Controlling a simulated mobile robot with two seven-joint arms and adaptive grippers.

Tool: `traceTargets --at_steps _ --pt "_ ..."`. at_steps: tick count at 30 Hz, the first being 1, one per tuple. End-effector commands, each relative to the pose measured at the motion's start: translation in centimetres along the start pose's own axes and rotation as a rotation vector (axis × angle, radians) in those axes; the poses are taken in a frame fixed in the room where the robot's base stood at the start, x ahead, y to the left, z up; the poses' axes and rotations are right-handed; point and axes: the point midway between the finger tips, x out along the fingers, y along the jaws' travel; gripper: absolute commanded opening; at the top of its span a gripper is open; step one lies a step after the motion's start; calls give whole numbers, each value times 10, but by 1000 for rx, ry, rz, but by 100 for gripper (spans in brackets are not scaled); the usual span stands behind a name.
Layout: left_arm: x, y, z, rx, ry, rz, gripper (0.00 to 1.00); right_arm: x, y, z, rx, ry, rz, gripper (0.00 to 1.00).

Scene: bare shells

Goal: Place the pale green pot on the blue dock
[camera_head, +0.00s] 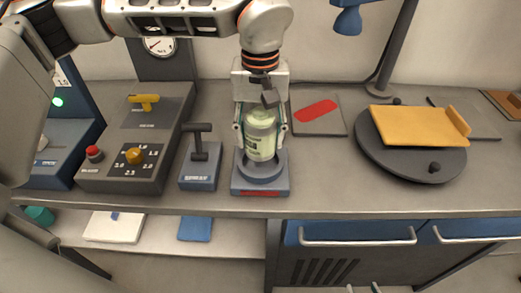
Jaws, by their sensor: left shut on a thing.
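The pale green pot (261,145) is upright, with a pale lid and a dark label on its side. My left gripper (261,128) comes down from above and is shut on the pot, one finger on each side. The blue dock (260,186) sits near the counter's front edge, with a round grey seat and a red strip on its front. The pot is directly over the seat, its bottom at or just above it; I cannot tell whether they touch. What look like my right gripper's tips (364,289) barely show at the bottom edge.
A blue box with a dark T-handle (199,150) stands close left of the dock. Further left is a grey control panel (120,170) with knobs. A red patch on a grey mat (334,127) lies behind right. A round dark turntable (372,160) carries a yellow tray (415,126).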

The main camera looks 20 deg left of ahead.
Motion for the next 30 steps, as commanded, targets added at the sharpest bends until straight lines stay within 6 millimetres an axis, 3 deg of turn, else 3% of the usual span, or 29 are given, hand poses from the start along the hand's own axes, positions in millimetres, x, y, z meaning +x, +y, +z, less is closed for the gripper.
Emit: traceTargets --at_steps 5,13,25,26,27,30 --pt "10 0 0 1 1 1 17 0 0 -3 0 5 1 40" --pt "45 0 1 1 -1 0 17 1 0 0 0 2 0 40" --pt "50 0 0 1 1 0 17 2 -1 6 0 -6 -1 40" --pt "50 0 0 1 1 0 55 1 -1 5 0 -6 -1 40" --pt "50 0 0 1 1 0 64 1 -1 5 0 -6 -1 40" --pt "50 0 0 1 1 0 64 1 -1 5 0 -6 -1 40"
